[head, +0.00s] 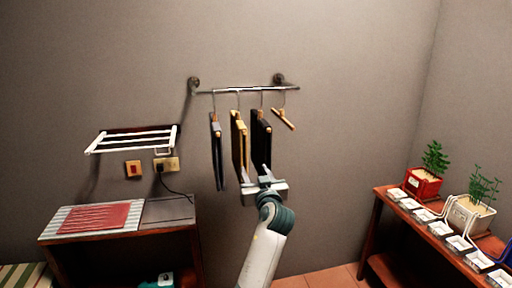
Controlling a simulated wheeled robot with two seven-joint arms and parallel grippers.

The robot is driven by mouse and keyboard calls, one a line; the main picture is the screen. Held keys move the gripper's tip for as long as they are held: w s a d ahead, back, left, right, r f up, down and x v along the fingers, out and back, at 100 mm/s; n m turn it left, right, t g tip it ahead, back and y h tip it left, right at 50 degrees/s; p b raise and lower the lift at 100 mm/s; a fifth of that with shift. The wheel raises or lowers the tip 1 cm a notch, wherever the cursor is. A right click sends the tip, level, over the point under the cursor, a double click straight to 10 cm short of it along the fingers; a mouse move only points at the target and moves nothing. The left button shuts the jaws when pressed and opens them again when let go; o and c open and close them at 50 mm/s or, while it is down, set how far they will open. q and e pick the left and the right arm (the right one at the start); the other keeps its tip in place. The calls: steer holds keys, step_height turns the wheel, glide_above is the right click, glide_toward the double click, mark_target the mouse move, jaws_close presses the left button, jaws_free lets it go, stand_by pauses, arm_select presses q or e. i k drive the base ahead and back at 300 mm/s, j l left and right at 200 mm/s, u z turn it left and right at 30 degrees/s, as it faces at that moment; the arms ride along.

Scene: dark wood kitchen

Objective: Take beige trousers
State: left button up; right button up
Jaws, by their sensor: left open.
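The beige trousers (238,142) hang folded on a hanger, between a pair of dark trousers on the left (216,155) and a dark pair on the right (260,137). All hang from a metal wall rail (245,90). My left gripper (257,172) is open, with its fingers pointing up, at the lower ends of the beige and right dark trousers. I cannot tell whether it touches them. It hides part of their lower ends. My right gripper is not in view.
An empty wooden hanger (285,119) hangs at the rail's right end. A white wall rack (133,140) and a low table with a red mat (97,218) are at left. A bench with potted plants (425,185) and small white trays stands at right.

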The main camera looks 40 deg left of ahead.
mark_target(239, 131)
steer(key=i+j, duration=0.15)
steer(key=j, duration=0.2)
steer(key=i+j, duration=0.15)
steer(key=j, duration=0.25)
steer(key=i+j, duration=0.15)
steer(key=j, duration=0.2)
steer(key=i+z, duration=0.05)
